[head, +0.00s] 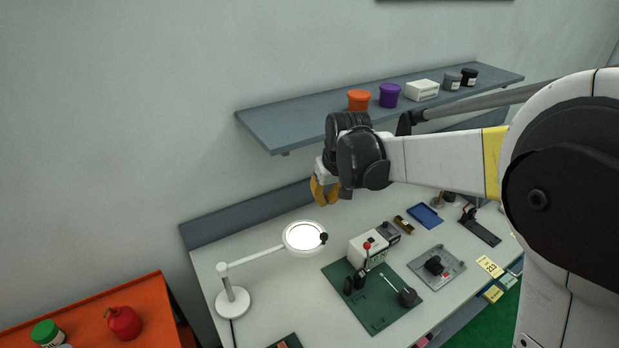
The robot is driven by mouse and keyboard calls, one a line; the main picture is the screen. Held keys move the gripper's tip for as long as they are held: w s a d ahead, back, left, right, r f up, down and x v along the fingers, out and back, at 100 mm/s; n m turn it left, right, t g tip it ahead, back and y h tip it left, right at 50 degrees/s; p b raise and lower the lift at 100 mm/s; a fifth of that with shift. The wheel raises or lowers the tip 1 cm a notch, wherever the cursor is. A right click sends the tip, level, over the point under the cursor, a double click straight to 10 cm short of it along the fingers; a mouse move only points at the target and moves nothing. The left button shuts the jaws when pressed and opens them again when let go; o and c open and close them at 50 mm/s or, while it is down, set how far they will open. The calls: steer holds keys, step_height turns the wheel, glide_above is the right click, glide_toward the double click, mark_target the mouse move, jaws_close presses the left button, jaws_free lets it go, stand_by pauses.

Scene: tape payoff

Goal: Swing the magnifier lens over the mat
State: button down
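The magnifier lens (304,237) is a white ring with a bright disc, on a white arm (257,256) that runs left to a round-based post (232,300) at the table's left end. A small black knob (323,238) sits on the ring's right edge. The green mat (340,303) lies to the right and nearer, and the lens appears beside it, not over it. My gripper (325,192), with yellow fingers, hangs above the back of the table, above and slightly right of the lens in the picture. It looks empty; its finger gap is unclear.
On the mat stand a white box (369,248), a red-topped lever (366,246) and small tools. A grey plate (436,266) and a blue tray (425,215) lie to the right. A shelf (290,129) with tubs runs behind my arm. An orange cart (150,290) stands left.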

steer(key=x, duration=0.7)
steer(key=a+b+x, duration=0.1)
steer(key=x, duration=0.2)
steer(key=shift+w, duration=0.35)
steer(key=s, duration=0.1)
steer(key=s+d, duration=0.1)
steer(key=s, duration=0.1)
steer(key=shift+d+f, duration=0.1)
steer(key=shift+f, duration=0.05)
steer(key=shift+s+d+f, duration=0.1)
steer(key=shift+s, duration=0.15)
steer(key=shift+s, duration=0.1)
